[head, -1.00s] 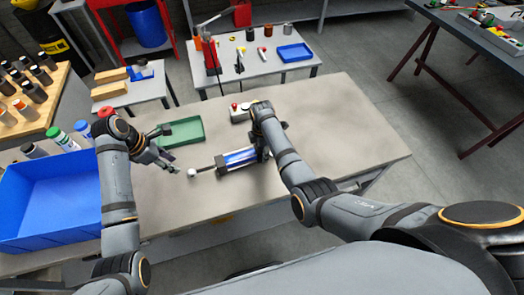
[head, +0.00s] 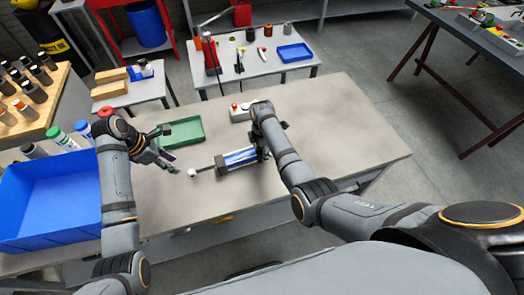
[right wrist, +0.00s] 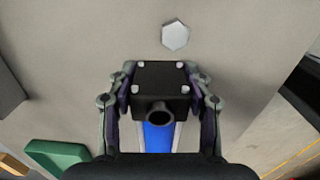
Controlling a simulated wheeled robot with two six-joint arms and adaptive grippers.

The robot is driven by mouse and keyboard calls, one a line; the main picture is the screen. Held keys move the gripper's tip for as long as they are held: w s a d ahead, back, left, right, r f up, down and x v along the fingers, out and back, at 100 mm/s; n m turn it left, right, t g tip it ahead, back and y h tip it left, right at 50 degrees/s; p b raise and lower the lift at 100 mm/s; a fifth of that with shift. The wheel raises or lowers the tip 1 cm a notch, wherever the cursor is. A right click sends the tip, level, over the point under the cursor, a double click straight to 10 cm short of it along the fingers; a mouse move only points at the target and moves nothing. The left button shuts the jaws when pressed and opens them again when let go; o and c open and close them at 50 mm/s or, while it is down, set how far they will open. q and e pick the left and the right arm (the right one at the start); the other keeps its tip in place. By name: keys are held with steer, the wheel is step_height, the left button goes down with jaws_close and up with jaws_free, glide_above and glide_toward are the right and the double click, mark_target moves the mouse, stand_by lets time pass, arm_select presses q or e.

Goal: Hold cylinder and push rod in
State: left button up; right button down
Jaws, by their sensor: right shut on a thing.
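The cylinder (head: 240,158) has a blue body and dark end blocks and lies on the workbench. Its thin rod (head: 205,168) sticks out to the left, with a pale round knob (head: 193,173) at the tip. My right gripper (head: 266,140) is shut on the cylinder's right end. In the right wrist view, the fingers of my right gripper (right wrist: 160,100) sit on both sides of the dark end block (right wrist: 160,83). My left gripper (head: 172,150) is open and empty, to the left of the knob and apart from it.
A green tray (head: 181,133) lies behind my left gripper. A small box with a red button (head: 238,112) stands behind the cylinder. A blue bin (head: 45,205) is at the left. The bench's right part is clear.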

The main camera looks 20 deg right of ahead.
mark_target(191, 171)
arm_select(q)
steer(key=shift+o, duration=1)
steer(key=shift+w+a+r, duration=0.1)
steer(key=shift+a+r, duration=0.05)
steer(key=shift+r, duration=0.1)
steer(key=shift+m+h, duration=0.3)
steer(key=shift+m, duration=0.5)
steer(key=x, duration=1)
steer(key=shift+f, duration=0.3)
jaws_close()
steer(key=shift+d, duration=0.25)
